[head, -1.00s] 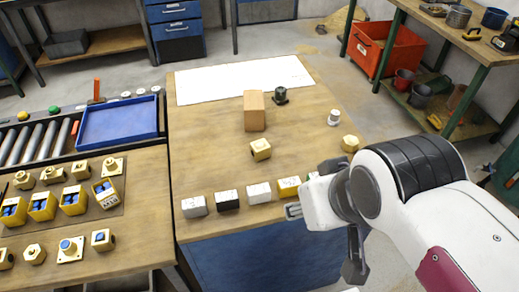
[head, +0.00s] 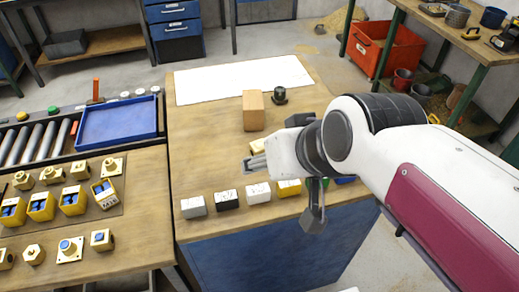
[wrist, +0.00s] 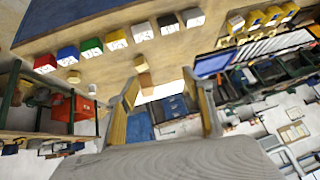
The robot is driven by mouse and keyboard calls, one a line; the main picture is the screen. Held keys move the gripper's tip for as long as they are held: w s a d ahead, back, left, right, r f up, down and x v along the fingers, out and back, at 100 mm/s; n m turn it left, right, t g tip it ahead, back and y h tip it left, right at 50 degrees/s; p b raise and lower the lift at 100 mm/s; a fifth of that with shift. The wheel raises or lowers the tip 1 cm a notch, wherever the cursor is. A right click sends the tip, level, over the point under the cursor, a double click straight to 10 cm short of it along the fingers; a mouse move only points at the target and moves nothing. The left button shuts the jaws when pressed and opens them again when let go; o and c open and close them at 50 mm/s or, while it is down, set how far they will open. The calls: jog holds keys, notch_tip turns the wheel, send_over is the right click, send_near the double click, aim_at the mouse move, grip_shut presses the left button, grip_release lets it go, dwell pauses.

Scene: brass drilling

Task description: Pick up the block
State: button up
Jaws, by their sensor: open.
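Several blocks stand in a row along the bench's front edge. In the head view they are a grey block (head: 193,207), a black block (head: 227,199), a white block (head: 258,192) and a yellow block (head: 289,187); my arm partly hides those further right. The wrist view also shows a red block (wrist: 45,63), a blue block (wrist: 68,55) and a green block (wrist: 92,47). A taller tan block (head: 253,111) stands mid-bench. My gripper (head: 256,163) is open and empty, above the bench between the row and the tan block. Which block is meant cannot be told.
A brass piece (head: 257,145) sits behind my gripper, partly hidden. A dark round part (head: 279,96) stands beside the tan block. A white sheet (head: 240,80) lies at the back. A blue tray (head: 117,122) and several yellow fittings are on the left. The bench's left middle is clear.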

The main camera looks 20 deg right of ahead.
jog(key=w+a+r+m+t+h, duration=0.1)
jog(key=w+a+r+m+t, duration=0.15)
jog(key=w, duration=0.85)
jog(key=w+a+r+m+t+h, duration=0.1)
jog(key=w+a+r+m+t, duration=0.15)
jog(key=w, duration=0.85)
jog(key=w+a+r+m+t+h, duration=0.1)
jog(key=w+m+t, duration=0.15)
jog(key=w, duration=0.85)
jog(key=m+g+h, duration=0.8)
jog(key=g+h, duration=0.4)
send_near(251, 146)
jog(key=shift+t, duration=0.25)
jog(key=x, duration=0.2)
jog(key=w+x, duration=0.1)
jog(key=x, duration=0.1)
jog(key=shift+d, duration=0.15)
jog(key=shift+s+f, duration=0.2)
jog(key=shift+s, duration=0.25)
